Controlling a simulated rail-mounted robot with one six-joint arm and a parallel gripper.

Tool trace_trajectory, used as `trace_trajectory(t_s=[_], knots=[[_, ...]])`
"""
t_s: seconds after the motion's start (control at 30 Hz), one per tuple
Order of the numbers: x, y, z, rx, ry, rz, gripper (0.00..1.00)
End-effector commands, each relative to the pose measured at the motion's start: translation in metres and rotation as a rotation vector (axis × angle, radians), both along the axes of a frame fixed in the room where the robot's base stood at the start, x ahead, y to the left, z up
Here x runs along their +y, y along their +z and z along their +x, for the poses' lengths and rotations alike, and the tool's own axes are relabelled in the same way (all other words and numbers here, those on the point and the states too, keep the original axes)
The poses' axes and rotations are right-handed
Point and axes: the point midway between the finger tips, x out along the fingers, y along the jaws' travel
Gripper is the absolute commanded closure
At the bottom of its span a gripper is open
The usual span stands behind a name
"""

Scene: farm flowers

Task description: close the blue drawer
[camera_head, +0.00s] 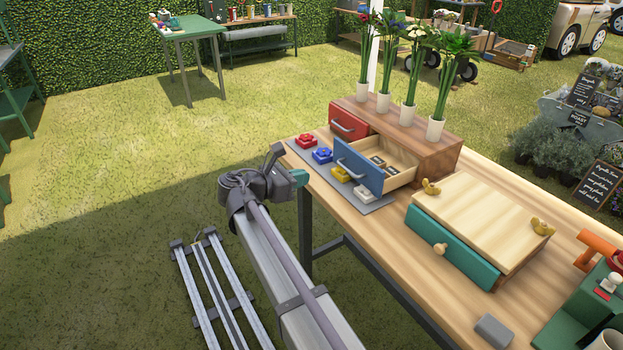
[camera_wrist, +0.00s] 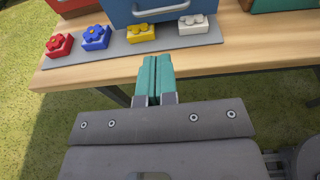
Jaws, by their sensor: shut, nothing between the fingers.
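The blue drawer (camera_head: 358,170) is pulled out of the wooden cabinet (camera_head: 433,155) and stands open, with small items inside it. Its front with a pale bar handle shows at the top of the wrist view (camera_wrist: 190,10). My gripper (camera_wrist: 155,60) is shut and empty, with its teal fingers together. In the wrist view it appears below the drawer, close to the near edge of the grey mat. In the head view its teal tips (camera_head: 300,177) are at the table's left edge, left of the drawer and apart from it.
Red (camera_head: 306,141), blue (camera_head: 322,155), yellow (camera_head: 341,174) and white (camera_head: 363,191) bricks lie on the grey mat in front of the drawer. A red drawer (camera_head: 348,123) is beside it. Vases with flowers (camera_head: 409,117) stand on the cabinet. A box with a teal drawer (camera_head: 457,243) is to the right.

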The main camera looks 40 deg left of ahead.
Motion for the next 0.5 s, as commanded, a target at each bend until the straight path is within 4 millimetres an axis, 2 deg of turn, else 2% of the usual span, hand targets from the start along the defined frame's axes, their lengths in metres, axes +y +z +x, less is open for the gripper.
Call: trace_trajectory(t_s=[0.3, 0.5], knots=[[-0.017, -0.018, 0.066, 0.001, -0.003, 0.002, 1.00], [-0.026, -0.025, 0.101, 0.001, -0.002, 0.002, 1.00]])
